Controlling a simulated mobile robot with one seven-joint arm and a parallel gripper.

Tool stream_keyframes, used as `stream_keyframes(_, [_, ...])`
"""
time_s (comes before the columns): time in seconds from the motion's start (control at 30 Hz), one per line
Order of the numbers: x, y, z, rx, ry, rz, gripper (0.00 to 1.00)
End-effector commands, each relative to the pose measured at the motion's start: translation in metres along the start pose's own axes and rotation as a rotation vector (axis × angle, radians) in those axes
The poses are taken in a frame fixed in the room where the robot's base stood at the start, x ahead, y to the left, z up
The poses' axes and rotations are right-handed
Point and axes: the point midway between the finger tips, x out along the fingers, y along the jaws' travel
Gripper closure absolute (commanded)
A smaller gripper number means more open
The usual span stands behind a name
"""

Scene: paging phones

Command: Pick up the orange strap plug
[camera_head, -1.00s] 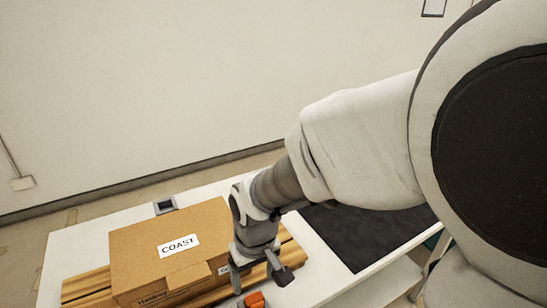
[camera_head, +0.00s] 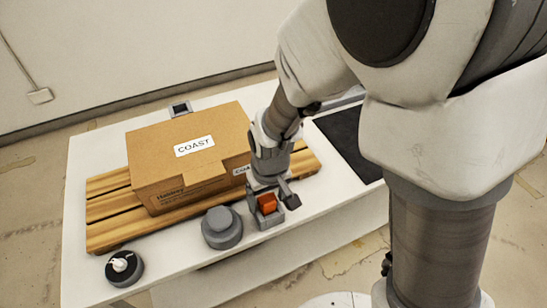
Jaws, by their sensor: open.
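The orange strap plug (camera_head: 267,203) shows as a small orange block in a grey holder (camera_head: 268,219) near the front edge of the white table. My gripper (camera_head: 271,192) is open and comes down from above at the plug. Its fingers appear to either side of the orange block. Whether they touch it I cannot tell. The plug's upper end is partly hidden by my gripper.
A cardboard box (camera_head: 190,155) labelled COAST sits on a wooden pallet (camera_head: 108,227) just left of my gripper. A round grey knob (camera_head: 222,228) and a black dial (camera_head: 124,268) stand along the front. A dark mat (camera_head: 345,140) lies to the right.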

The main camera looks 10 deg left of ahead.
Motion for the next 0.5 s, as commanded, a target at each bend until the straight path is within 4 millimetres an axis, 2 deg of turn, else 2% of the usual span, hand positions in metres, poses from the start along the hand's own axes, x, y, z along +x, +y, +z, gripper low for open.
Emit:
stream_keyframes(0.03, [-0.0002,0.0,0.0,0.0,0.0,0.0,0.27])
stream_keyframes(0.07, [-0.0002,0.0,0.0,0.0,0.0,0.0,0.32])
stream_keyframes(0.43, [-0.0005,0.0001,-0.0001,0.0,0.0,0.0,0.99])
stream_keyframes(0.5, [-0.0005,0.0,-0.0001,0.0,0.0,0.0,1.0])
